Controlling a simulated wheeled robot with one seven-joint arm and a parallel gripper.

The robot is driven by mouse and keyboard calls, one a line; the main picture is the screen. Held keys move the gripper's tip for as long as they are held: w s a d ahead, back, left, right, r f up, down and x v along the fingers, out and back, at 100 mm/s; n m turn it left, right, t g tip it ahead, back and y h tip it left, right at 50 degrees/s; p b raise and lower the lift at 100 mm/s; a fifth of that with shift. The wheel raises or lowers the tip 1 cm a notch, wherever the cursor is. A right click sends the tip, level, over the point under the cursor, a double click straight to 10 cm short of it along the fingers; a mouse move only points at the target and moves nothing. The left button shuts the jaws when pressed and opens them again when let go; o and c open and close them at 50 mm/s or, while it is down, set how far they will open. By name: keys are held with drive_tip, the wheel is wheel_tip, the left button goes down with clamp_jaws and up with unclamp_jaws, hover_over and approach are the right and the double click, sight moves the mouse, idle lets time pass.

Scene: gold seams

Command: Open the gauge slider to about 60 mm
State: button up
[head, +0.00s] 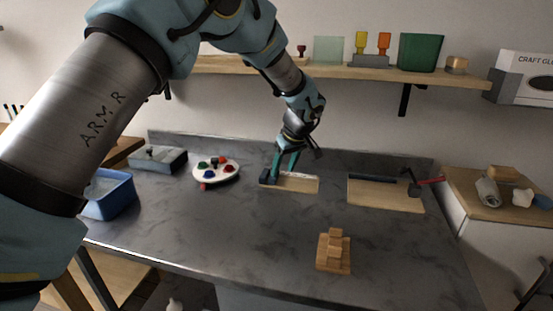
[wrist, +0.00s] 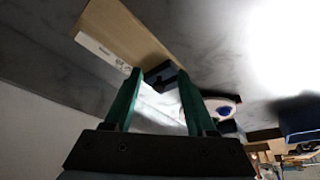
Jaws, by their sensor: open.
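The gauge is a pale wooden board (head: 300,184) with a whitish strip along it, on the grey bench. A dark blue block (head: 267,178) sits at its left end. In the wrist view the board (wrist: 118,30) runs diagonally with a white label on its edge, and a dark block (wrist: 160,74) shows between the fingertips. My gripper (head: 283,174) is over the board's left part, teal fingers pointing down. In the wrist view my gripper (wrist: 160,76) is open, its fingers on either side of the dark block. I cannot tell whether they touch it. The gap reading is not legible.
A round white palette (head: 216,177) with coloured pieces lies to the left. A second wooden board (head: 385,198) with a dark bar and a red-handled tool lies to the right. A stepped wooden block (head: 334,252) stands in front. The bench between is clear.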

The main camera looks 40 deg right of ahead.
drive_tip(key=w, duration=0.1)
drive_tip(key=w+p, duration=0.1)
drive_tip(key=w, duration=0.2)
drive_tip(key=shift+d+r, duration=0.1)
drive_tip(key=shift+d, duration=0.25)
drive_tip(key=shift+w+f+p, duration=0.15)
drive_tip(key=shift+f+p, duration=0.25)
drive_tip(key=shift+f, duration=0.25)
clamp_jaws()
idle(0.5)
